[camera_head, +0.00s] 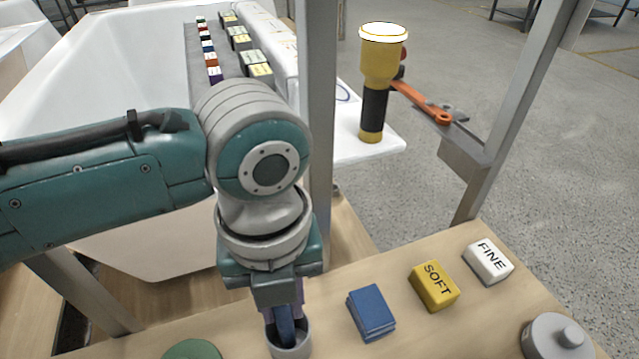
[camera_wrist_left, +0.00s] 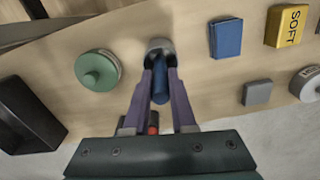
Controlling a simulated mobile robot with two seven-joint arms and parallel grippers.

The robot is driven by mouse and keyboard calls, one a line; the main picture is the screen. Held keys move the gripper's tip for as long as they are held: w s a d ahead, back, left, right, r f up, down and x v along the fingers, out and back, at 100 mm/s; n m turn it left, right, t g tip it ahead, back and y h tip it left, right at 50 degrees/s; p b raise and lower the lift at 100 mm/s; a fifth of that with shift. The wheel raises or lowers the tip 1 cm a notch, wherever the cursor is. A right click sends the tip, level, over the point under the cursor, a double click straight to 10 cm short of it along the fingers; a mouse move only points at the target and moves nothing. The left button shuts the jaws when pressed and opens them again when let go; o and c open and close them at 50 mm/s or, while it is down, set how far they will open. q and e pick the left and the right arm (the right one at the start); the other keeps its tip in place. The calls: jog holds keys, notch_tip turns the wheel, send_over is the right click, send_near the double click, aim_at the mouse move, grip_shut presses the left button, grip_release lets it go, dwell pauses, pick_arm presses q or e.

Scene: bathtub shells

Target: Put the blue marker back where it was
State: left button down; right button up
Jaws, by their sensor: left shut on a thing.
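My left gripper (camera_head: 284,303) points down and is shut on the blue marker (camera_head: 285,326). In the left wrist view the gripper's purple fingers (camera_wrist_left: 160,82) flank the marker (camera_wrist_left: 160,90), and a small red part shows between them nearer the wrist. The marker is roughly upright, with its lower end at or inside the mouth of a small grey cup (camera_head: 299,350) on the wooden bench. The cup also shows beyond the fingers in the left wrist view (camera_wrist_left: 160,43). How deep the marker sits is hidden. My right gripper is not in view.
On the bench are a blue block (camera_head: 371,312), a yellow SOFT block (camera_head: 434,286), a white FINE block (camera_head: 488,261), a grey lidded tin (camera_head: 556,342) and a green tin (camera_head: 193,350). Grey metal posts (camera_head: 318,120) rise behind. A yellow-black torch (camera_head: 380,75) stands farther back.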

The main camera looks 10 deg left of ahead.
pick_arm(q)
jog(key=shift+f, duration=0.15)
jog(key=c, duration=0.7)
grip_release()
jog(key=shift+c, duration=0.2)
